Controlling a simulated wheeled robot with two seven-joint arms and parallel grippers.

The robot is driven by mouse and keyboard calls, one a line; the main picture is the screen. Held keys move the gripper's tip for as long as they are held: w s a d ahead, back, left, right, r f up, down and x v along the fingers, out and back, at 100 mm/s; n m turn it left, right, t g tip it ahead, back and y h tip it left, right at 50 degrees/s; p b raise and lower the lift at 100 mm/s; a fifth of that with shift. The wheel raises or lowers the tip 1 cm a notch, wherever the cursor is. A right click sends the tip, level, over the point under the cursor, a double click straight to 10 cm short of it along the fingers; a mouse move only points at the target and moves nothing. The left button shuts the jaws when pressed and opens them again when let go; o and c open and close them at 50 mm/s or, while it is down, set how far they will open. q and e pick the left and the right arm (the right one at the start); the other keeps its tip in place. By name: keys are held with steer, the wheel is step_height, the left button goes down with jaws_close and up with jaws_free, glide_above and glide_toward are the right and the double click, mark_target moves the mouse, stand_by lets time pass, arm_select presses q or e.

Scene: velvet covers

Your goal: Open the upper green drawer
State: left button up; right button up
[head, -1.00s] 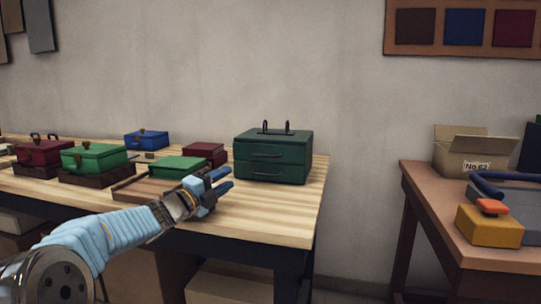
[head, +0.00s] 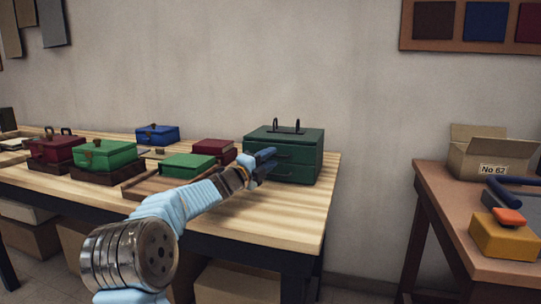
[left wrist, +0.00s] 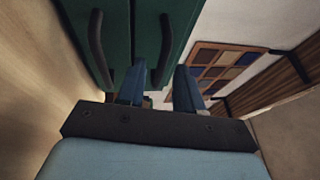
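The green two-drawer cabinet (head: 303,170) stands near the right end of the wooden bench, with a handle on top. Both drawers look shut. My left gripper (head: 265,162) is in front of its left side and hides part of the front. In the left wrist view, the upper drawer's dark bar handle (left wrist: 165,45) lines up between the two spread blue fingers (left wrist: 160,88). The lower drawer's handle (left wrist: 98,50) lies to the left, outside the fingers. I cannot tell whether the fingers touch the upper handle. My right gripper is out of view.
Left of the cabinet are a dark red box (head: 213,151), green boxes (head: 105,154), a blue box (head: 157,135) and a wooden tray (head: 140,187). The bench (head: 280,215) is bare in front of the cabinet. A second table (head: 455,215) stands to the right, across a gap.

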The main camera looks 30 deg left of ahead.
arm_select(q)
steer(key=shift+w+d+r, duration=0.1)
steer(key=shift+w, duration=0.4)
steer(key=shift+c, duration=0.2)
jaws_close()
stand_by(1.0)
